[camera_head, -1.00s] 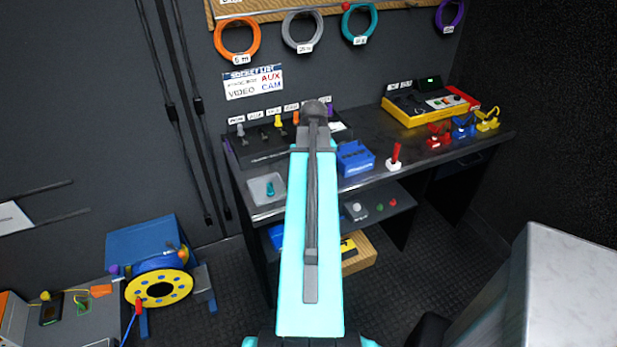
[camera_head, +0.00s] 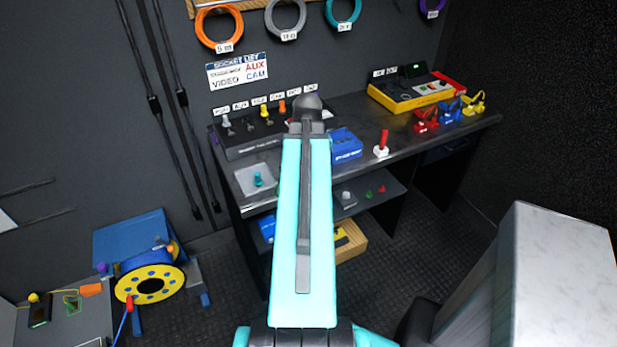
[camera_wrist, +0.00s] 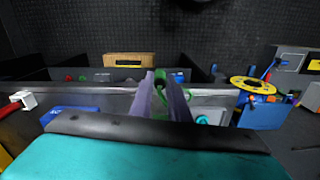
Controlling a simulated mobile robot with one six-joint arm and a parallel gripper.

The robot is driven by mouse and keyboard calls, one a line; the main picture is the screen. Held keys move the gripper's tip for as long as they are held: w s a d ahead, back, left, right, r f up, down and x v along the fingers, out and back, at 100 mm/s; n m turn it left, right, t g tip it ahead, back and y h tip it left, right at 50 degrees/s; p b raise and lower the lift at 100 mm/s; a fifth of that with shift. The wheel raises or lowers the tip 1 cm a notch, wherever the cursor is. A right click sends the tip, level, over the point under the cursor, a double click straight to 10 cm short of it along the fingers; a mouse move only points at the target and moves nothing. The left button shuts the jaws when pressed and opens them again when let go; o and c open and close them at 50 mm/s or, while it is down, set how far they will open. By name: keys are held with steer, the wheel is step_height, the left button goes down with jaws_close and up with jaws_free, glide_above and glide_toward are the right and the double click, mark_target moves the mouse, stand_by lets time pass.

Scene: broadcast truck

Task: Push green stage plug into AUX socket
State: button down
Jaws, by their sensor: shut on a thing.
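In the wrist view my gripper (camera_wrist: 161,86) is shut on the green plug (camera_wrist: 160,92), with a green cable loop beside it. The fingers hide much of the plug. In the head view my arm hides the gripper and plug. The dark socket panel (camera_head: 262,148) stands at the back left of the desk, with a row of labels and several plugs in it, white, yellow and orange among them. I cannot tell for sure which label reads AUX. A wall sign (camera_head: 237,71) lists AUX in red. I cannot see the plug touching any socket.
A grey tray (camera_head: 243,188) with a teal plug lies at the desk's front left. A blue box (camera_head: 345,144) and a red-handled white item (camera_head: 382,146) stand right of my arm. A yellow console (camera_head: 408,101) sits further right. A pale cabinet (camera_head: 560,260) fills the lower right.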

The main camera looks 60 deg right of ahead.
steer(key=w+a+r+n, duration=0.1)
steer(key=w+a+n, duration=0.3)
steer(key=w+a, duration=0.7)
steer(key=w+a+r+n, duration=0.3)
steer(key=w+a, duration=0.5)
steer(key=w, duration=0.8)
steer(key=w+a+r+n, duration=0.1)
steer(key=w+a+n, duration=0.2)
steer(key=a, duration=1.2)
steer(key=w+a+n, duration=0.4)
steer(key=w+a, duration=0.5)
steer(key=a, duration=0.6)
steer(key=shift+r+n, duration=0.3)
steer(key=shift+r, duration=0.1)
steer(key=shift+s, duration=0.1)
